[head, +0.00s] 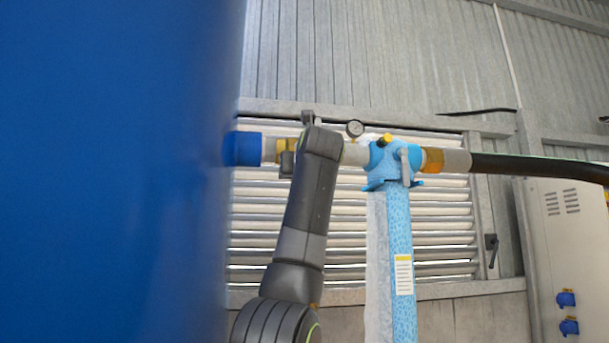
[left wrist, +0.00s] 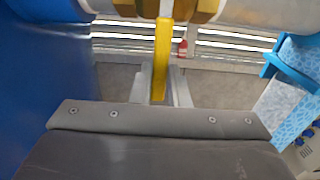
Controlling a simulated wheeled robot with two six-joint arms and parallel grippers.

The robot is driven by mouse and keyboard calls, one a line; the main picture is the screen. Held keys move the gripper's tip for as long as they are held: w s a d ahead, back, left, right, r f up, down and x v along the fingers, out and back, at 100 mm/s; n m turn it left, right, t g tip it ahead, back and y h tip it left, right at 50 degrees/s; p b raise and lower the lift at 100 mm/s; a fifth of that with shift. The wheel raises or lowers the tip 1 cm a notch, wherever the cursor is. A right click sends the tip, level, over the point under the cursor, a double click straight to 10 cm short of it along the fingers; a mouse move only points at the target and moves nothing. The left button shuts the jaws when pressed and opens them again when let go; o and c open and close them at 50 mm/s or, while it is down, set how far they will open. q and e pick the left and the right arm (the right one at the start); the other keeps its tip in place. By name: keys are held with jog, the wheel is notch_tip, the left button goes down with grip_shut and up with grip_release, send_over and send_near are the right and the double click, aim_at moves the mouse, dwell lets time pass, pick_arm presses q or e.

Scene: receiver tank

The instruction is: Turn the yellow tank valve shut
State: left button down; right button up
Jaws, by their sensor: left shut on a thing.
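The yellow valve handle (left wrist: 162,50) hangs straight down in the left wrist view from a brass valve body (left wrist: 205,8) on the pipe. My left gripper (left wrist: 160,86) is shut on the lower part of this handle, with one grey finger on each side. In the head view the brass valve body (head: 285,146) shows between the blue tank fitting and my left arm. My arm hides part of the pipe there, and I cannot make out the handle in that view. My right gripper is in neither view.
The big blue tank (head: 120,170) fills the left side. A black hose (head: 530,167) runs right. A louvred wall (head: 445,225) is behind.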

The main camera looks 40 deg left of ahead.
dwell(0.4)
pick_arm(q)
jog(key=c, duration=1.4)
grip_release()
jog(key=shift+s, duration=0.1)
jog(key=b+v, duration=0.9)
jog(key=v, duration=0.8)
jog(key=shift+s+d+r+b, duration=0.1)
jog(key=shift+s+d+b, duration=0.1)
jog(key=shift+d+b, duration=0.2)
jog(key=shift+a, duration=0.1)
jog(key=shift+w, duration=0.15)
